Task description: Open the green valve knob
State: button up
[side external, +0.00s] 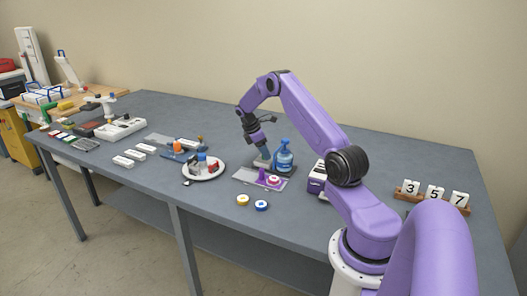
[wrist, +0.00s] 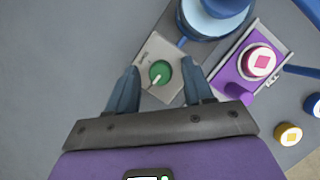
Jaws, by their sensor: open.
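The green valve knob (wrist: 159,70) is a small round dial with a pale pointer line slanting toward its lower left. It sits on a light grey plate (wrist: 157,48) in the wrist view. My gripper (wrist: 160,76) is open, with one finger on each side of the knob and nothing held. In the side external view my gripper (side external: 264,155) points down beside the blue bottle-like vessel, and the knob is hidden there.
The blue vessel (side external: 284,156) stands right beside the plate. A purple panel (wrist: 240,69) with a red-and-white button (wrist: 259,61) lies to the right. Yellow (side external: 242,200) and blue (side external: 261,206) round pieces lie in front. A white round tray (side external: 203,174) stands left. Bare tabletop lies left of the plate.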

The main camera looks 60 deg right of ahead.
grip_shut()
jog(key=shift+m, duration=0.3)
jog(key=m+y, duration=0.1)
jog(key=m, duration=0.2)
jog(key=shift+w+d+m+g, duration=0.1)
jog(key=shift+m+g, duration=0.3)
jog(key=m+y, duration=0.1)
jog(key=m, duration=0.1)
jog(key=m+y, duration=0.1)
jog(key=m, duration=0.1)
jog(key=shift+d+m+g, duration=0.1)
jog(key=shift+m+g, duration=0.2)
jog(key=m+y, duration=0.2)
jog(key=m, duration=0.2)
jog(key=shift+d, duration=0.15)
jog(key=shift+m+t+y, duration=0.3)
jog(key=shift+m+y, duration=0.05)
jog(key=shift+m, duration=0.85)
jog(key=shift+m+t+y, duration=0.3)
jog(key=shift+m+y, duration=0.05)
jog(key=shift+m, duration=0.85)
